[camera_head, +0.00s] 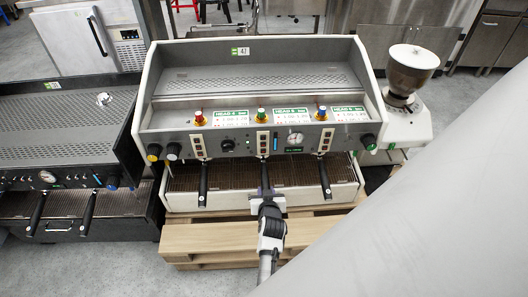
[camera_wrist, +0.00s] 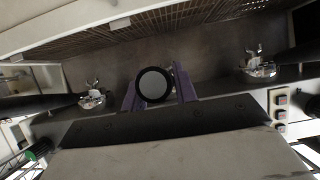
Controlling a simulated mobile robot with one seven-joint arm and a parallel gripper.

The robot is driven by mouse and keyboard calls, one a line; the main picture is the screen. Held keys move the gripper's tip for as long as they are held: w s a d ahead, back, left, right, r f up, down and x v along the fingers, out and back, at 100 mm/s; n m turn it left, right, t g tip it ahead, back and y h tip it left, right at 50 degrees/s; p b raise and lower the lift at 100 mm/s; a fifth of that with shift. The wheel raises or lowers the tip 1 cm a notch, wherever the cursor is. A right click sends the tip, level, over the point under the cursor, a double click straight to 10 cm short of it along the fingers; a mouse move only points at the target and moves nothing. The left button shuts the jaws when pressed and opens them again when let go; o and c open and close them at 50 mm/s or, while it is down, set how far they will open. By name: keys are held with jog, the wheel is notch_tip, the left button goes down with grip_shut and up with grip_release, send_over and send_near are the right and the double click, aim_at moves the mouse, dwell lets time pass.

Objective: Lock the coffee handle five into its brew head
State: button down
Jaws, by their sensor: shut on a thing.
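The coffee machine (camera_head: 255,52) is white and grey, with several knobs and three black handles along its front. My gripper (camera_head: 266,196) is at the lower end of the middle coffee handle (camera_head: 264,174). In the wrist view, my purple fingers (camera_wrist: 155,90) stand on both sides of this handle's round grey-capped end (camera_wrist: 153,85), shut on it. Its upper part and the brew head behind it are hidden there. The left handle (camera_head: 203,184) and right handle (camera_head: 325,178) hang under their heads. No number five is readable on the handles.
A second, dark coffee machine (camera_head: 62,125) stands at the left. A grinder (camera_head: 405,85) stands at the right. A wooden pallet (camera_head: 210,238) lies beneath the machine. In the wrist view, the neighbouring spouted handles (camera_wrist: 92,98) (camera_wrist: 258,68) flank my fingers, with the drip grid (camera_wrist: 130,32) above.

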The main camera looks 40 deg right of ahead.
dwell(0.4)
jog(key=c, duration=1.1)
grip_release()
jog(key=shift+o, duration=0.4)
jog(key=shift+f, duration=0.1)
jog(key=shift+s, duration=0.1)
